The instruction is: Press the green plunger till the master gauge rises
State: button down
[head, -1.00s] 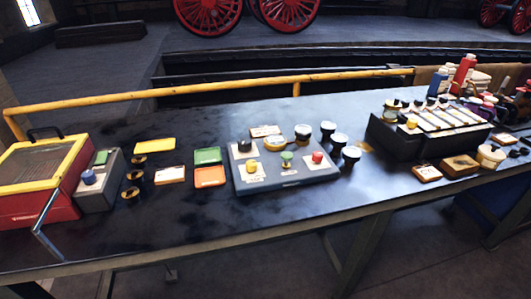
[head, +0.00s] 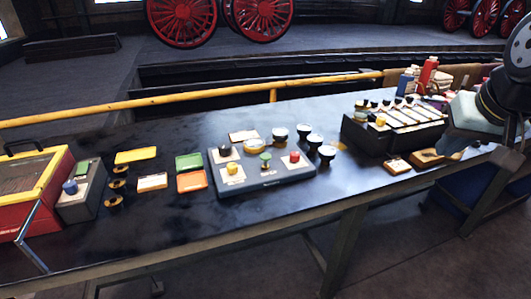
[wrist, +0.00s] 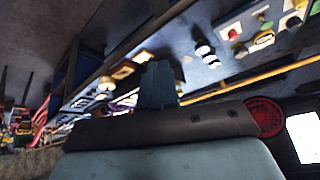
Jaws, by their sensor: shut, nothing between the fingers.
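The green plunger (head: 265,157) stands upright at the middle of a grey panel (head: 270,184) on the bench in the head view. A yellow knob (head: 233,168), a red knob (head: 294,156) and a dark knob (head: 225,150) sit around it on pale cards. A round gauge with a yellow rim (head: 253,145) is behind it; its reading is too small to tell. My gripper (wrist: 157,84) is shut and empty in the wrist view. My pale hand hangs at the right of the head view, well away from the panel. The panel shows at the wrist view's upper right.
Several dark round cups (head: 314,141) stand right of the panel. A dark stepped rack (head: 385,137) stands farther right, near my arm. Green and orange trays (head: 192,181) lie left of the panel. A yellow rail (head: 180,98) runs along the back. The bench front is clear.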

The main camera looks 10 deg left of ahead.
jog(key=w+a+y, duration=0.2)
jog(key=w+a, duration=0.4)
jog(key=w, duration=0.2)
jog(key=m+t+y, duration=0.1)
jog(key=m+y, duration=0.1)
jog(key=y, duration=0.1)
send_over(267, 157)
notch_tip(267, 157, down, 11)
jog(key=shift+r, duration=0.15)
jog(key=shift+d+f, duration=0.1)
jog(key=shift+f, duration=0.1)
jog(key=shift+f, duration=4.25)
